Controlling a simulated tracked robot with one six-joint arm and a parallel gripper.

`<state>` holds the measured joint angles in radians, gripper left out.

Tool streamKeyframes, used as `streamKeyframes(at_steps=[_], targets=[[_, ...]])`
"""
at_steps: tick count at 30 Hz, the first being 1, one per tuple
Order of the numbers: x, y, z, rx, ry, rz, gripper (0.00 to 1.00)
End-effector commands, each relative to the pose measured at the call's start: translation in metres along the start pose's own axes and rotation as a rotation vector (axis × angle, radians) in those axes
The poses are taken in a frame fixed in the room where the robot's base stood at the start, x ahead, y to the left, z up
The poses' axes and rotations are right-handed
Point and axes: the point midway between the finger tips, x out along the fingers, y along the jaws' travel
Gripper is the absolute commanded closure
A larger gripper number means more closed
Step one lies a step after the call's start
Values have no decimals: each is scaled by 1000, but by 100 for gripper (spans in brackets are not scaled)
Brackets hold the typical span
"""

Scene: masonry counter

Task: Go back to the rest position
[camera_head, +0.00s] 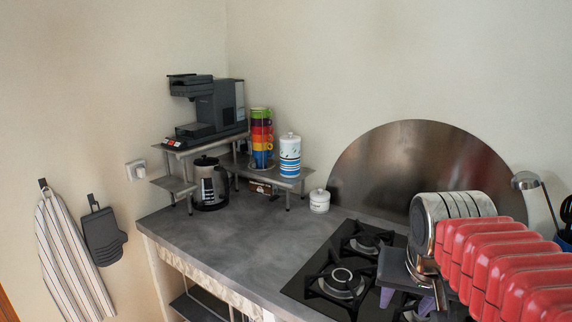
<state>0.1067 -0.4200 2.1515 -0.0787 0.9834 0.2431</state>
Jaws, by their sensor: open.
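My gripper (408,299) is at the lower right of the view, with its dark body above the hob and two purple fingers pointing down. The fingers are apart, and I see nothing between them. My arm, with a red ribbed cover, comes in from the right edge and hides part of the hob and counter. The black gas hob (318,285) lies below and to the left of the gripper. I cannot tell exactly how high the gripper is above it.
The grey counter (225,243) is clear left of the hob. A small white lidded jar (319,201) stands near the wall. A metal shelf (176,184) holds a coffee machine (213,106), stacked coloured cups (262,138) and a blue-white canister (290,155). A ladle (527,181) stands right.

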Motion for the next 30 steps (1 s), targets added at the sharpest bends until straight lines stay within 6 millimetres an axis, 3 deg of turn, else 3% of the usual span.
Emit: streamKeyframes(at_steps=[9, 15, 20, 30], targets=[[1, -16, 80, -182, 35, -76, 54], [8, -21, 118, -271, 52, -111, 54], [10, -22, 128, -294, 55, -120, 54], [10, -22, 127, -293, 55, -119, 54]])
